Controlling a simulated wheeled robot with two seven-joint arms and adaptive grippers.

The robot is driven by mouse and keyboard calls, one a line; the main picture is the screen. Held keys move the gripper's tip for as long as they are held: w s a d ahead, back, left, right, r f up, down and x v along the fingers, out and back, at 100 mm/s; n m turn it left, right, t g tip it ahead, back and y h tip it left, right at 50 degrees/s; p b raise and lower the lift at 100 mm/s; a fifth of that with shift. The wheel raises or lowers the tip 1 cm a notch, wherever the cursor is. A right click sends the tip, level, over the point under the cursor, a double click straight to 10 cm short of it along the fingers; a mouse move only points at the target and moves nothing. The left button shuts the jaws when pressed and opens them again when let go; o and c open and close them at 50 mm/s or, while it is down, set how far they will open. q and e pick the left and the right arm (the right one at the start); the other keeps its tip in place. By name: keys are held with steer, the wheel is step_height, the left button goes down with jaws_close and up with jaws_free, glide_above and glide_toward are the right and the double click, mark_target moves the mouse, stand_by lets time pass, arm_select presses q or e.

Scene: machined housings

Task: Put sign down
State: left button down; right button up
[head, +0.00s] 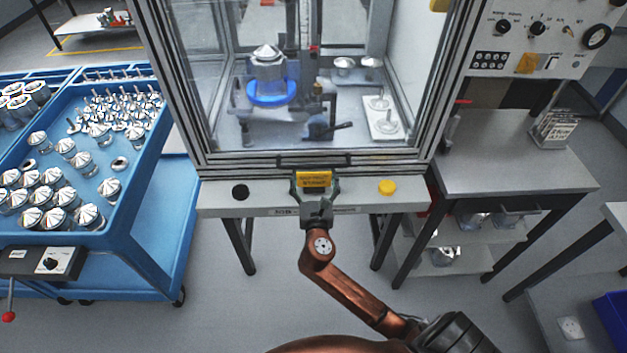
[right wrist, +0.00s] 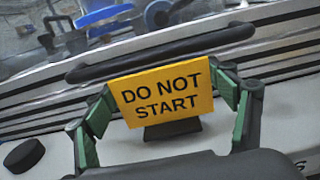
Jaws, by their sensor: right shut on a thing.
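The yellow sign (head: 314,179) reads DO NOT START in the right wrist view (right wrist: 167,94). My right gripper (head: 315,190) is shut on it, with a green-padded finger (right wrist: 95,120) at its left side and another (right wrist: 238,105) at its right. The sign stands nearly upright, a little tilted in the wrist view, with a dark foot (right wrist: 172,130) beneath it. It is over the front ledge (head: 350,196) of the machine, in front of the door handle (head: 270,162). I cannot tell whether its foot touches the ledge. My left gripper is out of view.
A black round button (head: 240,192) and a yellow one (head: 387,187) flank the sign on the ledge. The glazed enclosure behind holds a metal housing (head: 268,66) on a blue ring. A blue cart (head: 128,215) with metal parts stands left; a grey side table (head: 500,165) stands right.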

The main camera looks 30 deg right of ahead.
steer(key=shift+s+a+f, duration=0.1)
steer(key=shift+f, duration=0.6)
steer(key=shift+r, duration=0.2)
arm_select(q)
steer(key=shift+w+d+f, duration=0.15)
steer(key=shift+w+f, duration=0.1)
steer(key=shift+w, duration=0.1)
arm_select(e)
steer(key=shift+f, duration=0.1)
steer(key=shift+f, duration=0.1)
steer(key=o, duration=1)
steer(key=shift+c, duration=0.2)
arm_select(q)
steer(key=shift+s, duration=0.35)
arm_select(e)
steer(key=o, duration=0.3)
